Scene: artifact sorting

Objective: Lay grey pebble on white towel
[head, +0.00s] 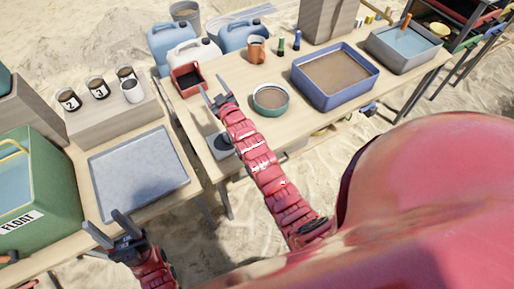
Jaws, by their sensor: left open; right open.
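I cannot make out a grey pebble in the head view. A flat pale grey-white sheet or shallow tray (138,172) lies on the left table; I cannot tell whether it is the white towel. My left gripper (112,228) is open and empty, near the front edge of that table, just in front of the pale sheet. My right gripper (217,90) is open above the right table, close to a small red box with dark contents (186,95). Nothing shows between its fingers.
A green FLOAT tub (62,190) stands left of the sheet. Numbered cups (98,89) stand on a block behind it.

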